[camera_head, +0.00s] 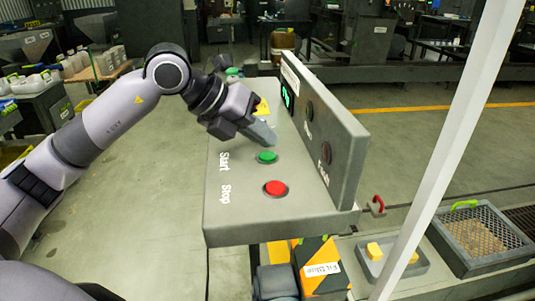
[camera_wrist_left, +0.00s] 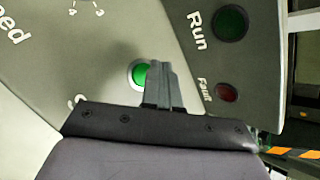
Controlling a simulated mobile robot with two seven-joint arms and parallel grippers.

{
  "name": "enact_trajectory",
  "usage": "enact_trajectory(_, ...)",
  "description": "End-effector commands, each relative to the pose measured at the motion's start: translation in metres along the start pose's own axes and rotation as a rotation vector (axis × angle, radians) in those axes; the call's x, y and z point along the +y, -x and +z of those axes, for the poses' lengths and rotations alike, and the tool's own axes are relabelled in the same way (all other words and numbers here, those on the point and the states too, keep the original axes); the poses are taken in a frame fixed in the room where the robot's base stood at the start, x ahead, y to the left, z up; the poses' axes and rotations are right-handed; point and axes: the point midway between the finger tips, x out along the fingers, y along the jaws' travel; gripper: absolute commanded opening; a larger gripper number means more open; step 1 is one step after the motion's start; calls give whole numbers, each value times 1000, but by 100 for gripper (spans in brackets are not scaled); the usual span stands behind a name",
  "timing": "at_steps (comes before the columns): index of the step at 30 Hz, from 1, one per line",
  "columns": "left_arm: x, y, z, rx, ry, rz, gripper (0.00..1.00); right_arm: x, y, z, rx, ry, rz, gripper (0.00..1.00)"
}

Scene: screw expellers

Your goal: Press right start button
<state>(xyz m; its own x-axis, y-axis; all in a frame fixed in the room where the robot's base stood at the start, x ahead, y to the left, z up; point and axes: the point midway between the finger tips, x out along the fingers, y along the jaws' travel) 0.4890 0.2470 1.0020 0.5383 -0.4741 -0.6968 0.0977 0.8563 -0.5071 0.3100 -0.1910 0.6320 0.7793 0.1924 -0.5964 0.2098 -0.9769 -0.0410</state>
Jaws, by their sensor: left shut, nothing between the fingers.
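The green start button (camera_head: 267,157) sits on the grey control panel (camera_head: 235,212), beside the printed word Start. The red stop button (camera_head: 275,188) is just in front of it. My left gripper (camera_head: 268,140) is shut and empty, with its fingertips just behind and above the green button in the head view. In the left wrist view the shut fingers (camera_wrist_left: 158,75) overlap the right part of the green button (camera_wrist_left: 139,74). I cannot tell whether they touch it. My right gripper is not in view.
An upright plate with a green Run lamp (camera_wrist_left: 232,23) and a dark red Fault lamp (camera_wrist_left: 227,92) rises close beside the gripper. A white post (camera_head: 455,130) stands to the right. A mesh-topped box (camera_head: 482,238) lies at lower right.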

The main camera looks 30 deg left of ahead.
Motion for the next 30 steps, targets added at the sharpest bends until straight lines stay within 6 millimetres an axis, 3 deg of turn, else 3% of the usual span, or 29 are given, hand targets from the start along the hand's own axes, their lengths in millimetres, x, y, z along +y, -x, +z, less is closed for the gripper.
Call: enact_trajectory(30,4,-6,-5,0,0,0,0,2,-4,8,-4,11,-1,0)
